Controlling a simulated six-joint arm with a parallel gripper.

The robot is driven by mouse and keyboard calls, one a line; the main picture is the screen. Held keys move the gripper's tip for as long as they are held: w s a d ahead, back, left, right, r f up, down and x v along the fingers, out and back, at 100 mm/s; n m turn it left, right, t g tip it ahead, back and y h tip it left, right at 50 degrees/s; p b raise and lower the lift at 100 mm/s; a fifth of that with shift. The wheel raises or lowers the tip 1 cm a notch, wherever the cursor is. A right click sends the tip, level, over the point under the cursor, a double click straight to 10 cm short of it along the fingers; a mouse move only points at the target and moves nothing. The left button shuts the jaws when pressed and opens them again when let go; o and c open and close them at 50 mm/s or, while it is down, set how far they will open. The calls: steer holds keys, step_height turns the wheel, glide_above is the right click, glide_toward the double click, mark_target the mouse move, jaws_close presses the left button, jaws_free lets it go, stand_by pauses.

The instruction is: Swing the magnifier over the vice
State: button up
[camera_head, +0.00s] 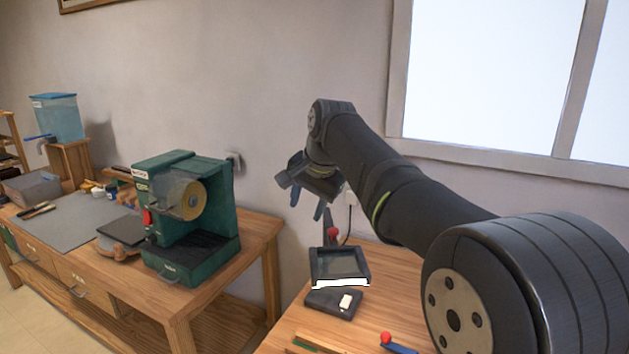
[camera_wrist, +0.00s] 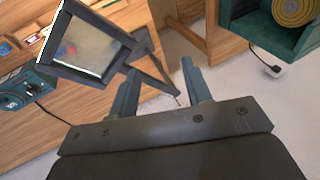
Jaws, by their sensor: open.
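The magnifier (camera_head: 340,265) is a dark square frame with a glass pane and a bright near edge, over the right-hand bench in the head view. In the wrist view the magnifier (camera_wrist: 92,45) is upper left, with dark struts running toward my left finger. My gripper (camera_head: 306,203) is open and empty, fingers down, above and behind the magnifier frame. In the wrist view my gripper (camera_wrist: 160,82) has its fingers apart; whether one touches a strut I cannot tell. I cannot clearly make out a vice. A small blue part with a red knob (camera_head: 386,338) shows at the bottom edge.
A dark block with a white piece (camera_head: 346,301) lies below the magnifier. A red knob (camera_head: 333,233) stands behind it. A green machine (camera_head: 190,215) stands on the left bench, across a gap. A window is behind my arm. A blue box (camera_wrist: 28,90) shows at wrist-view left.

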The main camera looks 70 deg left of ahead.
steer(key=v, duration=0.6)
steer(key=shift+r, duration=0.3)
steer(key=shift+d, duration=0.15)
steer(key=shift+f, duration=0.25)
steer(key=c, duration=0.5)
steer(key=f+n+t+h, duration=0.1)
steer(key=f, duration=0.2)
steer(key=s+f+t+h, duration=0.1)
steer(key=f+t, duration=0.1)
steer(key=f, duration=0.2)
steer(key=s+d+f+n+t+h, duration=0.1)
steer(key=f, duration=0.2)
steer(key=shift+f+n+t, duration=0.3)
steer(key=shift+f, duration=0.1)
jaws_close()
steer(key=s+d+f+n+t+y, duration=0.1)
steer(key=s+f+n+t+y, duration=0.3)
steer(key=s+n+t, duration=0.25)
steer(key=s+f+n+t+y, duration=0.35)
steer(key=s+n+t, duration=0.25)
steer(key=s, duration=0.2)
steer(key=w+a, duration=0.3)
steer(key=w, duration=1)
steer(key=shift+a, duration=0.2)
